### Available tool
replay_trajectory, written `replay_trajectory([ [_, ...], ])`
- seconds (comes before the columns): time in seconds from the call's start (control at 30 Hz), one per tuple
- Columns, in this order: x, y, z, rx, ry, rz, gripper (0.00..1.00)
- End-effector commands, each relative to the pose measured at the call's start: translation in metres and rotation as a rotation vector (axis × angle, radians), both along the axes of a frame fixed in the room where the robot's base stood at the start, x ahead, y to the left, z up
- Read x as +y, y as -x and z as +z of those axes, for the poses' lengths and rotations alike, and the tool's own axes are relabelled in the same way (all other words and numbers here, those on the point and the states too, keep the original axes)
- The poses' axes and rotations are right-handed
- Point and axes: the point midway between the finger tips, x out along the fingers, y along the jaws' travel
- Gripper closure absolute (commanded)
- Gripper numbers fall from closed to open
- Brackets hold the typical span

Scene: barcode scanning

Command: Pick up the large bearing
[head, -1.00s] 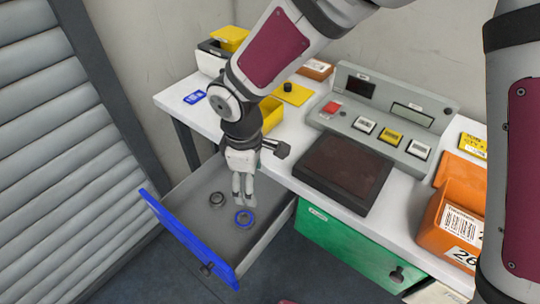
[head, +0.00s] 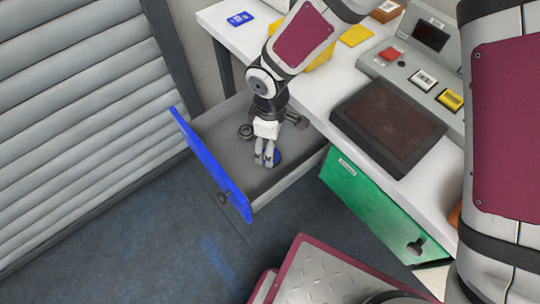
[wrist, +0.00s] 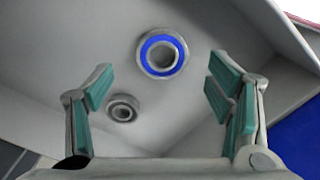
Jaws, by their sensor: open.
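The large bearing (wrist: 148,64), with a blue ring around a grey centre, lies flat on the drawer floor. In the head view the large bearing (head: 278,156) shows partly behind my fingers. A smaller grey bearing (wrist: 122,108) lies nearby; in the head view it is the grey ring (head: 246,132) to the left. My gripper (head: 264,164) points down into the open drawer, above the floor and close to the large bearing. In the wrist view my gripper (wrist: 160,82) has its fingers wide apart and empty, with the large bearing between and slightly beyond the fingertips.
The open drawer (head: 207,160) has a blue front and grey walls close around my gripper. The white table (head: 330,85) above holds a grey console with a dark scanning plate (head: 385,125). A green drawer front (head: 365,200) is to the right.

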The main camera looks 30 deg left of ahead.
Motion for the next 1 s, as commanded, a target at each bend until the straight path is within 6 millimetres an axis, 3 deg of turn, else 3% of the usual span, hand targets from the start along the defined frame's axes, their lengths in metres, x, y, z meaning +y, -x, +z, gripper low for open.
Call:
replay_trajectory([
  [0.33,0.000,0.003,-0.045,0.002,0.001,0.001,0.26],
  [0.6,0.000,0.003,-0.049,0.000,0.000,-0.001,0.26],
  [0.87,0.000,0.003,-0.049,0.001,0.000,-0.001,0.83],
  [1.0,0.000,0.002,-0.049,0.000,0.000,-0.001,0.86],
])
